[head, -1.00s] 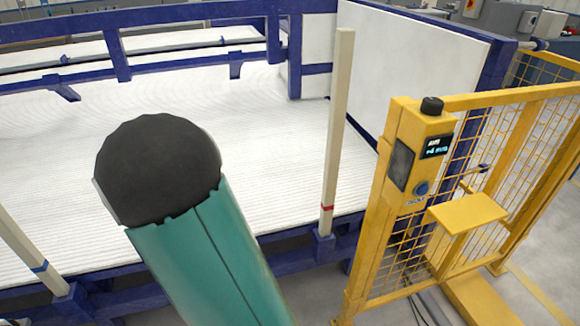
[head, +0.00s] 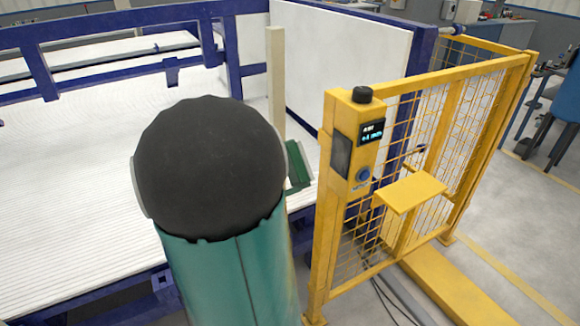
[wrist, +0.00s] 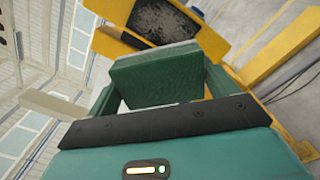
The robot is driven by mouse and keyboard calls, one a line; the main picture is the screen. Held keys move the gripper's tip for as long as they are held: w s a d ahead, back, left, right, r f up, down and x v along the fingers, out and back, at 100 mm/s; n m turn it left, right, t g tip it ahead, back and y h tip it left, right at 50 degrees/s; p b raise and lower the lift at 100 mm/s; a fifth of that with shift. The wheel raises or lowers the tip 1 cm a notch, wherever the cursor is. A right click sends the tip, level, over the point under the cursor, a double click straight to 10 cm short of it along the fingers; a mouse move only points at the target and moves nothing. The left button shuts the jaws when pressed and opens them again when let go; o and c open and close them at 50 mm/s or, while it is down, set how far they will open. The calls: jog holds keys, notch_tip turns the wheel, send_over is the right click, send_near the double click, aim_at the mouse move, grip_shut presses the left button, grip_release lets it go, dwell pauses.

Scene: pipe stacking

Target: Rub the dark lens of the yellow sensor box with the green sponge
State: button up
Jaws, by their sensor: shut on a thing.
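The yellow sensor box (head: 352,112) tops a yellow post in the head view, with a black knob, a small lit display and a blue button. Its dark lens (head: 340,155) is on the left face. In the wrist view the lens (wrist: 163,20) looks dark and speckled, framed by the yellow box (wrist: 115,46). The sponge is just short of the lens in the picture; I cannot tell the exact gap. In the head view my arm mostly hides the gripper.
A yellow mesh fence (head: 420,120) with a small yellow shelf (head: 410,192) stands right of the box. A pale upright post (head: 276,80) and a blue-framed white bed (head: 60,190) lie to the left. Dark cables (head: 375,262) run on the floor. Open floor is at the right.

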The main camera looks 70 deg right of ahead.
aim_at(331, 153)
jog(key=shift+x, duration=2.95)
jog(key=shift+x, duration=1)
jog(key=shift+a, duration=0.1)
